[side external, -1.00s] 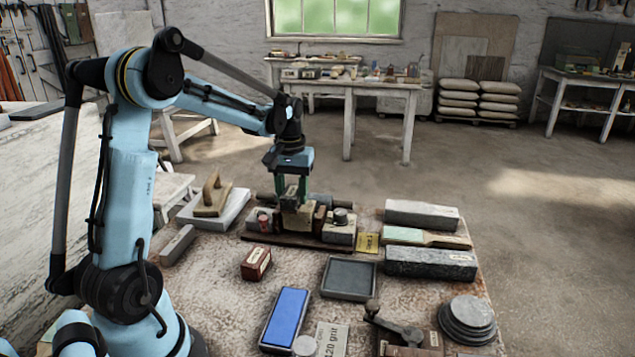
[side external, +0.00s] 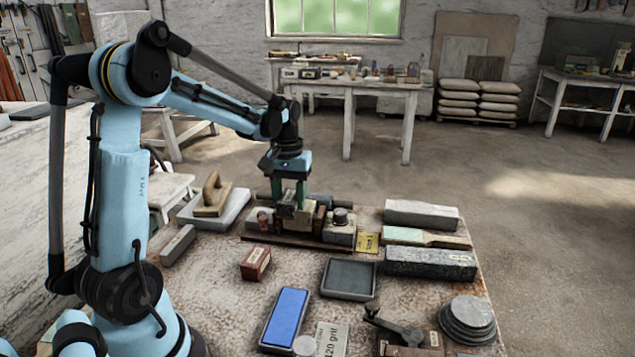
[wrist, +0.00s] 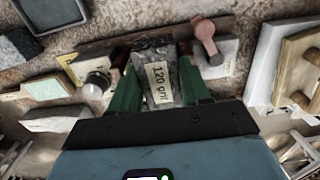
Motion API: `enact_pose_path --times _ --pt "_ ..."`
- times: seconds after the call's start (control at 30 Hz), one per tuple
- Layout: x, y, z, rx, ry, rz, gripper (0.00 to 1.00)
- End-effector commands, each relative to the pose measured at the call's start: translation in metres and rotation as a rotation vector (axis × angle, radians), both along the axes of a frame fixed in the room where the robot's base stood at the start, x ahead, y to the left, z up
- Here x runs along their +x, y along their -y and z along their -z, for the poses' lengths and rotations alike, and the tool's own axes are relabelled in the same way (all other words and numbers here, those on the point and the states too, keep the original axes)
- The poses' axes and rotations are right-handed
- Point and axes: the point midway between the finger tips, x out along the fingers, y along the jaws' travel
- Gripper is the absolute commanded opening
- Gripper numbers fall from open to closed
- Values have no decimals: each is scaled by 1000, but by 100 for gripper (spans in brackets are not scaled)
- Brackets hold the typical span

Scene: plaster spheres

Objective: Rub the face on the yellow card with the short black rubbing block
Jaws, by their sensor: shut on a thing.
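My gripper (side external: 287,203) is shut on a short dark block (side external: 286,210) at the fixture near the back of the bench. In the wrist view, the block (wrist: 158,78) is rough, dark grey, with a cream label reading "120 grit", between my green fingers (wrist: 160,92). A beige piece (side external: 303,219) stands right behind the block in the side view; I cannot tell whether they touch. A small yellow card (side external: 367,243) with dark writing, too small to read, lies at the fixture's right end. The block's underside is hidden.
The fixture has a dark base rail (side external: 290,241) and a grey block with a dark knob (side external: 340,228). Long grey stones (side external: 430,263) lie right. A red-brown labelled block (side external: 256,263), black tray (side external: 349,279) and blue pad (side external: 285,317) are in front. Bare bench surrounds the red-brown block.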

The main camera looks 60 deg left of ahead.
Motion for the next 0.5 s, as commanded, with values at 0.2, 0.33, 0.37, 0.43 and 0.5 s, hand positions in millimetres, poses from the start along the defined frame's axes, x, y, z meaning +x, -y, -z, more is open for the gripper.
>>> enact_pose_path --times 0.2,0.33,0.37,0.43,0.5 --pt "11 -11 -10 2 2 0 13" --pt "13 -14 -12 3 3 0 13" --pt "13 -14 -12 3 3 0 13" --pt "13 -14 -12 3 3 0 13" --pt "13 -14 -12 3 3 0 13"
